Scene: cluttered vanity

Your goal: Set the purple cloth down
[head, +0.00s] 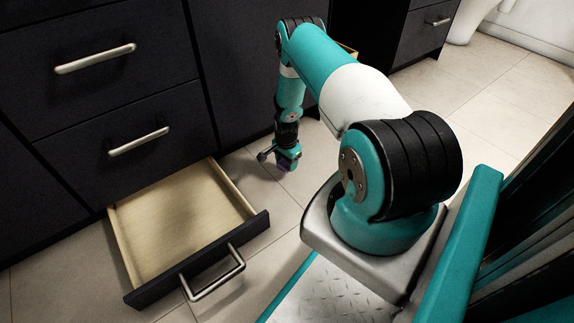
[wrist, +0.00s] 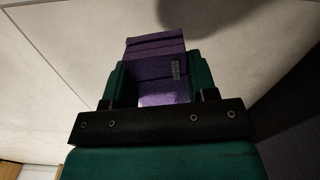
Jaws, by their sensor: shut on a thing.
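The purple cloth (wrist: 158,68) is a folded, block-like bundle with a small grey tag, held between the two green fingers of my gripper (wrist: 157,78) in the wrist view. My gripper is shut on it. In the head view my gripper (head: 287,160) points down over the pale floor tiles, to the right of the open drawer. Only a small dark purple bit of the cloth (head: 284,168) shows there. I cannot tell how high above the floor it is.
An open, empty drawer (head: 180,215) with a wooden inside juts out low from the dark cabinet (head: 110,100). Closed drawers are above it. Tiled floor (head: 480,110) is free to the right. A white fixture (head: 530,30) stands at the far right.

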